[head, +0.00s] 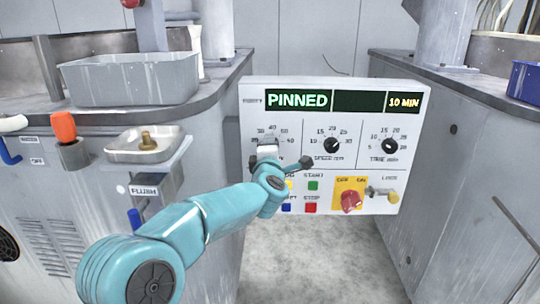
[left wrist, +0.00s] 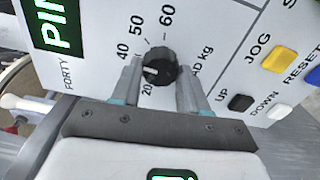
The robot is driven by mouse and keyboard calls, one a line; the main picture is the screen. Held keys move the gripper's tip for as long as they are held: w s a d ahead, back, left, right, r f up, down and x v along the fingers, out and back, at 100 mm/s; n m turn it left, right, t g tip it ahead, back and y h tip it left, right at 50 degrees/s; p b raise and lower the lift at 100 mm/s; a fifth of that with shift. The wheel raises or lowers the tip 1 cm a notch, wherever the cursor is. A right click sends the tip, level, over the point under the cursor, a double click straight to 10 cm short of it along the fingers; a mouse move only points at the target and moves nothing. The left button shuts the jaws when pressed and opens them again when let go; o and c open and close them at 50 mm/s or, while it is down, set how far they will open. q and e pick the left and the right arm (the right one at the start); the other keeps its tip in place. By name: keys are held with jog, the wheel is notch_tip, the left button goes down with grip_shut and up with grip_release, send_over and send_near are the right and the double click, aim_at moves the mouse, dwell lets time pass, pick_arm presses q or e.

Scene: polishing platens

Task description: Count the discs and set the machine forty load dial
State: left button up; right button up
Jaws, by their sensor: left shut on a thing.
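The black load dial (left wrist: 160,67) sits between the two fingers of my left gripper (left wrist: 158,80) in the left wrist view, and the gripper is shut on it. Its white mark points left, toward a stretch of scale behind one finger; 20, 40, 50 and 60 show around it. The white control panel (head: 244,140) is labelled FORTY, and its display reads PINNED and 10 MIN. In the head view my left gripper (head: 268,150) covers the load dial. No discs show in either view, and my right gripper is out of view.
The speed dial (head: 331,146) and time dial (head: 389,147) are to the right on the panel. Below them are coloured buttons, a red switch (head: 351,201) and a lock (head: 383,193). A grey tray (head: 130,80) stands on the left counter. Bare floor lies between the cabinets.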

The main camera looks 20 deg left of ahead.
pick_arm(q)
jog(key=shift+f+n+b, duration=0.1)
jog(key=shift+n+b, duration=0.25)
jog(key=shift+n, duration=0.25)
jog(key=o, duration=1.1)
jog(key=shift+c, duration=0.2)
jog(key=shift+s, duration=0.1)
jog(key=p+v, duration=0.1)
jog(key=v, duration=1.5)
